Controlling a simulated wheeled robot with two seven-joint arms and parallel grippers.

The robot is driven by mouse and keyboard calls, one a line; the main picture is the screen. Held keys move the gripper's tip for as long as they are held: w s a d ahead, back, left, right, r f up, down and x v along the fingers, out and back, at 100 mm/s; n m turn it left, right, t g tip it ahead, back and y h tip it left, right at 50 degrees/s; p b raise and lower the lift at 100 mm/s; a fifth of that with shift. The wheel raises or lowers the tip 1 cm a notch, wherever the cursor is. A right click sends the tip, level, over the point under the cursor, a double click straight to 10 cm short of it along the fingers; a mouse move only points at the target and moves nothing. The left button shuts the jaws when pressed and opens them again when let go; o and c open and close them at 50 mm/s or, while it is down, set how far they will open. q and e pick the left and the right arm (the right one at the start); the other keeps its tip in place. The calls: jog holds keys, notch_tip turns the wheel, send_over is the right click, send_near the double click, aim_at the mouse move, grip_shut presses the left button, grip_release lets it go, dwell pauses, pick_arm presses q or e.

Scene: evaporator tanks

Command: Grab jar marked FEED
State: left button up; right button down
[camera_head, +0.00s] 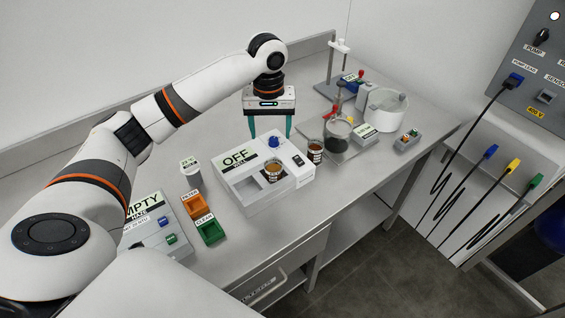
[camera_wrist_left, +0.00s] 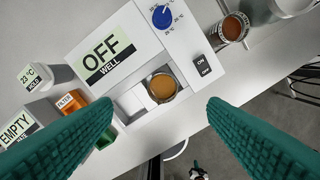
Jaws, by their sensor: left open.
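Two small jars with brown contents are in view, and I cannot read the word FEED on either. One jar (camera_head: 273,171) sits in the well of a white device marked OFF, WELL (camera_head: 240,190); it also shows in the left wrist view (camera_wrist_left: 161,86). The other jar (camera_head: 315,152), with a pale label, stands on the bench just right of the device; it also shows in the left wrist view (camera_wrist_left: 235,27). My left gripper (camera_head: 271,133) is open and empty, pointing down above the back of the device. Its green fingers show in the left wrist view (camera_wrist_left: 168,125).
A stand with a dark-filled vessel (camera_head: 340,135) and a white pot (camera_head: 386,109) are at right.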

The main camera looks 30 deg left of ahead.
pick_arm(q)
jog(key=p, duration=0.1)
send_near(273, 161)
jog(key=s+f, duration=0.2)
jog(key=f+p, duration=0.1)
jog(key=f, duration=0.1)
jog(key=d+f, duration=0.1)
jog(key=f, duration=0.1)
jog(key=shift+w+d+f+p, duration=0.15)
jog(key=shift+f+p, duration=0.2)
jog(key=shift+p, duration=0.05)
jog(key=shift+f, duration=0.6)
pick_arm(e)
jog(key=s+r, duration=0.2)
jog(key=r, duration=0.1)
jog(key=shift+s+a, duration=0.1)
jog(key=shift+s, duration=0.15)
pick_arm(q)
jog(key=shift+c, duration=0.7)
jog(key=c, duration=1.1)
pick_arm(e)
jog(key=shift+s, duration=0.2)
